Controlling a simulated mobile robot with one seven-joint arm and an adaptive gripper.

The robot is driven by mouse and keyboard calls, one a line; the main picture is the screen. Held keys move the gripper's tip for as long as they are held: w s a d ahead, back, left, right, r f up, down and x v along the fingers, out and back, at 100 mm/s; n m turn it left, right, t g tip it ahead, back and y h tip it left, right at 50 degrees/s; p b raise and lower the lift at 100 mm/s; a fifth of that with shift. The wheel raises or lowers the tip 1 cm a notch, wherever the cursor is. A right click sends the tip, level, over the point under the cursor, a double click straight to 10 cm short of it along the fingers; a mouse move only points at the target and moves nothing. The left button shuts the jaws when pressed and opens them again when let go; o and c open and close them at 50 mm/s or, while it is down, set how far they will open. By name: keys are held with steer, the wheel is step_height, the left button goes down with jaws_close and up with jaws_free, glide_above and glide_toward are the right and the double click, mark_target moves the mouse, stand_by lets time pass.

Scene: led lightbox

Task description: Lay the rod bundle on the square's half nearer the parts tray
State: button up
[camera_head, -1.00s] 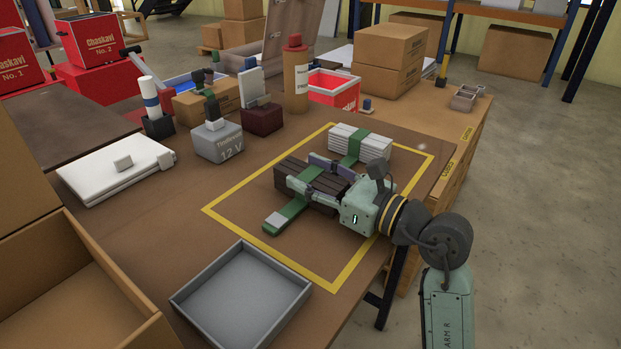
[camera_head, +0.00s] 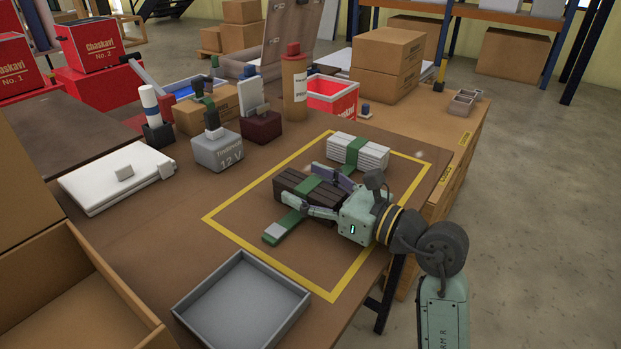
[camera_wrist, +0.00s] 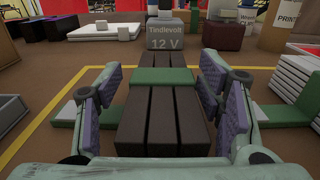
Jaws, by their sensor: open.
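The dark brown rod bundle (camera_head: 325,195) has a green band and lies near the middle of the yellow-taped square (camera_head: 270,264). It also shows in the wrist view (camera_wrist: 162,118), running away from me between my fingers. My gripper (camera_head: 306,186) is open, with one finger on each side of the bundle; in the wrist view gaps show beside it. A green strip (camera_head: 284,226) with a pale end sticks out beside the bundle; whether it passes underneath is hidden. A grey shallow tray (camera_head: 240,305), apparently the parts tray, stands outside the square's near-left edge.
A white slatted bundle (camera_head: 374,157) with a green band lies in the square's far corner. The grey 12 V block (camera_head: 218,151) and a white flat case (camera_head: 115,180) stand beyond the left side.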

mark_target(340, 202)
steer(key=b+v, duration=0.4)
steer(key=v, duration=0.7)
steer(key=shift+w, duration=0.1)
steer(key=shift+s+d+r, duration=0.1)
steer(key=shift+s+d, duration=0.25)
steer(key=shift+d, duration=0.05)
